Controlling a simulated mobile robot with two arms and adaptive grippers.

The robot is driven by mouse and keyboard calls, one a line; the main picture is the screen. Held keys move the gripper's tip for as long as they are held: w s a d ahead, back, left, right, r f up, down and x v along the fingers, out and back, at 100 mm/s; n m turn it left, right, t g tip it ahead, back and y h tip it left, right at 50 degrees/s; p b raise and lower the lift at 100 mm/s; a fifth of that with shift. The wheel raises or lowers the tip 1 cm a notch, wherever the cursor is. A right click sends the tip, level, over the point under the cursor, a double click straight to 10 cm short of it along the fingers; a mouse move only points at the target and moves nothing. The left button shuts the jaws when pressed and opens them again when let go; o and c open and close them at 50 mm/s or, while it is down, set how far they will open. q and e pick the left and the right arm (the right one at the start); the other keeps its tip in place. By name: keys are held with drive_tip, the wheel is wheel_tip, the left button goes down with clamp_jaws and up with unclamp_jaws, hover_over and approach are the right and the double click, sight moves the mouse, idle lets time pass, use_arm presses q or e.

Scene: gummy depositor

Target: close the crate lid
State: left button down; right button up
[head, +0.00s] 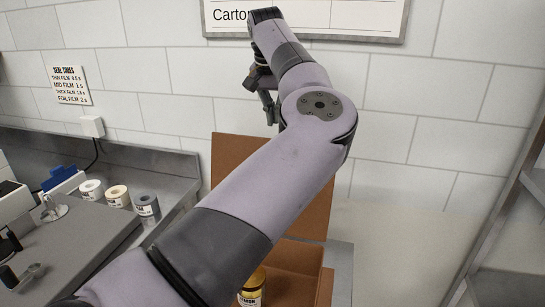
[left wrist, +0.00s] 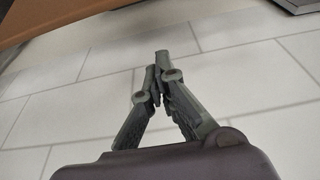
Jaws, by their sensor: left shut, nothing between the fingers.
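The brown crate (head: 296,265) stands at the bottom middle of the head view. Its lid (head: 232,155) stands open, upright at the back of the crate near the wall. My left gripper (head: 267,100) is above the lid's top edge, near the wall. In the left wrist view the fingers (left wrist: 157,72) are shut and empty. A brown panel, likely the lid (left wrist: 60,18), shows at upper left, apart from the fingers. My right gripper is out of view.
A sign (head: 330,18) hangs on the tiled wall behind the gripper. A metal rack (head: 500,220) stands at right.

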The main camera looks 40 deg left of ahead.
use_arm(q)
drive_tip(key=p+x, duration=0.2)
drive_tip(key=x, duration=0.8)
drive_tip(key=s, duration=0.1)
drive_tip(key=s+d, duration=0.2)
drive_tip(key=shift+s+r, duration=0.2)
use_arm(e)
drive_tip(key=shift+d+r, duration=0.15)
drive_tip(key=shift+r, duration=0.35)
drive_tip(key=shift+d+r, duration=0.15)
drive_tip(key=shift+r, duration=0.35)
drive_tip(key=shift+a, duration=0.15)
use_arm(q)
drive_tip(key=shift+a, duration=0.15)
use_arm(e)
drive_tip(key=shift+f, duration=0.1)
